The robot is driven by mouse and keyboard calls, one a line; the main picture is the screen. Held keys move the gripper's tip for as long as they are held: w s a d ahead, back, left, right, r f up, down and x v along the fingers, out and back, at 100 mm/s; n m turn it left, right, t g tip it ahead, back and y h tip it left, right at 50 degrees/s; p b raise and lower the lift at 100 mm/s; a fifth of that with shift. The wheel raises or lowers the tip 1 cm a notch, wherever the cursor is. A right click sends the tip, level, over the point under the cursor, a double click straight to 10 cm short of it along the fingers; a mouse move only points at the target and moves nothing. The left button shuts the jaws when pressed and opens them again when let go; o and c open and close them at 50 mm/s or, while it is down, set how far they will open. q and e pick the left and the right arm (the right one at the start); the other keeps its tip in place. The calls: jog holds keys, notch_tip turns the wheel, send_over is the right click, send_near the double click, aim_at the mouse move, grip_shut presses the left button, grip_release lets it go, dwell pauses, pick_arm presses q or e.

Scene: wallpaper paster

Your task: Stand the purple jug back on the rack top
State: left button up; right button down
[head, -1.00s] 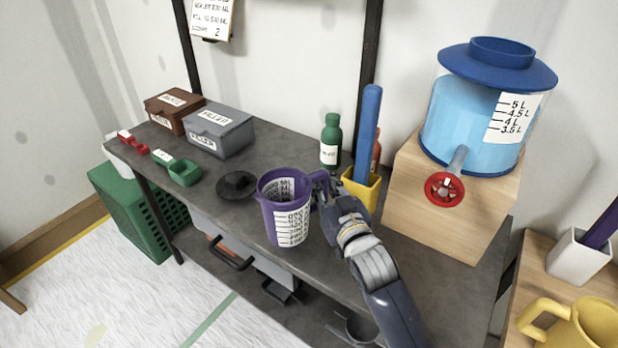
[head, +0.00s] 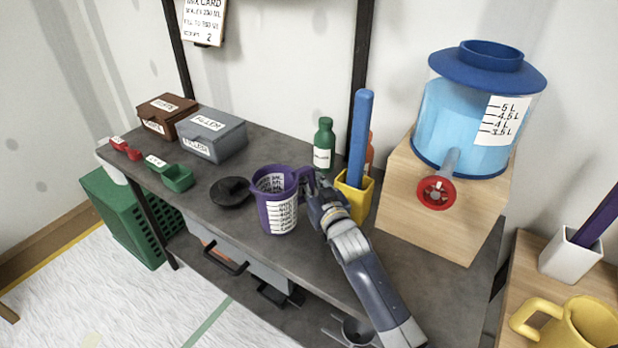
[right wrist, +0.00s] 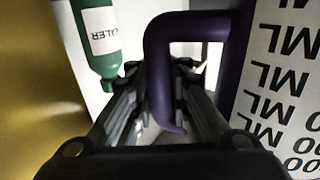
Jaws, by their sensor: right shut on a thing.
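The purple jug (head: 262,214) with a white measuring scale is upright at the middle of the grey rack top (head: 305,246), near its front edge. Its base looks on or very close to the surface; I cannot tell whether it touches. My right gripper (head: 312,188) is shut on the jug's handle, at the jug's right side. In the right wrist view the purple handle (right wrist: 170,60) runs down between the fingers (right wrist: 158,100), with the printed scale at the right. My left gripper is not in view.
A black lid (head: 231,192) lies just left of the jug. A green bottle (head: 324,145) and a yellow holder (head: 355,198) with a blue stick stand behind. A wooden block (head: 430,215) bearing the blue water tank (head: 460,125) is at right. Grey (head: 213,138) and brown boxes (head: 166,112) stand back left.

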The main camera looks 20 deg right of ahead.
jog(key=shift+f, duration=0.1)
jog(key=c, duration=1.8)
grip_release()
jog(key=shift+s, duration=0.1)
jog(key=s, duration=1.2)
jog(key=shift+d+r, duration=0.25)
jog(key=shift+w, duration=0.1)
